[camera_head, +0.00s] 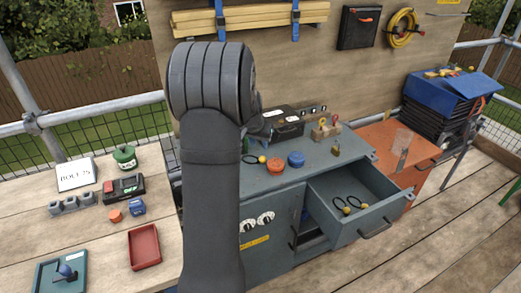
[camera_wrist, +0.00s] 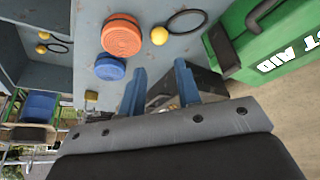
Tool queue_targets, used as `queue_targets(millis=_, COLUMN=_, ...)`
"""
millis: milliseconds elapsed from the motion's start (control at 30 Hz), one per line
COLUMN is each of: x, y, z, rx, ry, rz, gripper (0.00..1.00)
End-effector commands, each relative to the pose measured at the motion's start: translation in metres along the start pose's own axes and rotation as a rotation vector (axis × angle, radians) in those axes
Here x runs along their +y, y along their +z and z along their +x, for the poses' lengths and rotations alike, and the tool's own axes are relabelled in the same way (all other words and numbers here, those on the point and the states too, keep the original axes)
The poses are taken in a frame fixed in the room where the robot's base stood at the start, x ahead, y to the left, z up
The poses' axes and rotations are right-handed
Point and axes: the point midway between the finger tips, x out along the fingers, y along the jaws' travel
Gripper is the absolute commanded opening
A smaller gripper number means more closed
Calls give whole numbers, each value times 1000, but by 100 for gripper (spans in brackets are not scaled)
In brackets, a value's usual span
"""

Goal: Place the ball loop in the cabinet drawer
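A ball loop, a yellow ball (camera_head: 262,159) on a black loop, lies on the grey cabinet top (camera_head: 318,172). The wrist view shows its ball (camera_wrist: 159,36) and loop (camera_wrist: 187,20) beyond my fingertips. My gripper (camera_wrist: 158,80) is open; its two blue fingers are apart with nothing held between them, and they do not touch the ball loop. In the head view my arm hides the fingers. The cabinet drawer (camera_head: 375,218) is pulled open. Two yellow balls with black loops (camera_head: 347,209) lie in it, and they also show in the wrist view (camera_wrist: 42,48).
An orange round tin (camera_head: 277,165) and a blue one (camera_head: 296,160) stand beside the ball loop. A padlock (camera_head: 336,149) is near the drawer. A green first aid box (camera_wrist: 265,45) is close on the right in the wrist view. Much of the drawer floor is clear.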

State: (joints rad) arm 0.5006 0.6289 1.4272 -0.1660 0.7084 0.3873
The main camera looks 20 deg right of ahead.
Motion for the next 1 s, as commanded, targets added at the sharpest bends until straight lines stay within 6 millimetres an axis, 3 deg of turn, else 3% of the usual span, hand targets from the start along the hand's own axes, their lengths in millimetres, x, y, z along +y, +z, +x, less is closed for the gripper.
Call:
queue_targets(millis=233, x=0, y=0, z=-24, rx=0, ry=0, rz=-1, gripper=29)
queue_targets(millis=733, x=0, y=-1, z=-25, rx=-3, ry=1, rz=0, gripper=29)
queue_targets(millis=1000, x=2, y=-30, z=-44, rx=-139, ry=14, rz=12, gripper=29)
